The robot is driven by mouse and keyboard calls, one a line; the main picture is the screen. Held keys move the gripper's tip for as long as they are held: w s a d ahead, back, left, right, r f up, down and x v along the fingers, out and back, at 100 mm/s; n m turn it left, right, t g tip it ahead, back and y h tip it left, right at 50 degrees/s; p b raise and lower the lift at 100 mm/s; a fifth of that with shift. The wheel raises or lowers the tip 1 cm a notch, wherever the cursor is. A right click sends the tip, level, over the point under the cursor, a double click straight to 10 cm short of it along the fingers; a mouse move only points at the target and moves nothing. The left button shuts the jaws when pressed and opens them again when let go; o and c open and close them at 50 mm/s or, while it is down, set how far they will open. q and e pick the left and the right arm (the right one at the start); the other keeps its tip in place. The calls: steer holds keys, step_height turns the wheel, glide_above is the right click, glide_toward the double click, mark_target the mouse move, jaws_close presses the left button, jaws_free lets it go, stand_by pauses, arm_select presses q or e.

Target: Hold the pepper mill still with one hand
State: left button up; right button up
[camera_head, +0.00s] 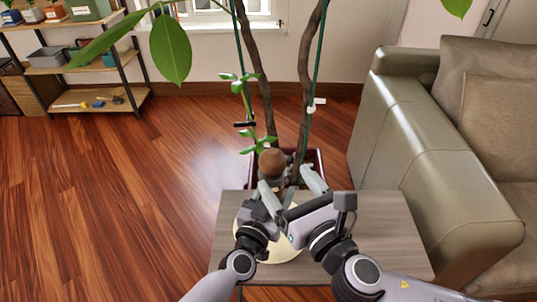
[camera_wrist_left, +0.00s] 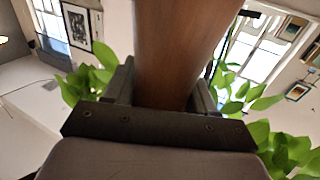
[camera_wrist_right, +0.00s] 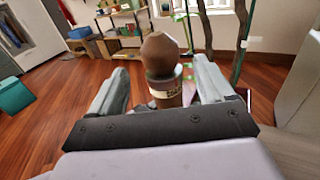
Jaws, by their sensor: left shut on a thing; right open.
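The pepper mill is brown with a round knob (camera_head: 272,161) and stands over the small table in the head view. Its lower part is hidden behind my grippers. In the left wrist view its brown body (camera_wrist_left: 185,50) fills the space between the fingers of my left gripper (camera_wrist_left: 160,85), which is shut on it. In the right wrist view the mill's knob and light-banded neck (camera_wrist_right: 160,58) show between and beyond the fingers of my right gripper (camera_wrist_right: 163,90). The right gripper is open, with gaps on both sides of the mill.
A grey wooden side table (camera_head: 395,225) bears a round cream plate or mat (camera_head: 283,252) under my grippers. A potted plant (camera_head: 318,160) with two trunks stands just behind. A grey-green sofa (camera_head: 430,150) is at the right. Open wood floor lies to the left, with shelves (camera_head: 95,62) beyond.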

mark_target(268, 157)
steer(key=x, duration=0.8)
steer(key=shift+w+a, duration=0.2)
steer(key=c, duration=1)
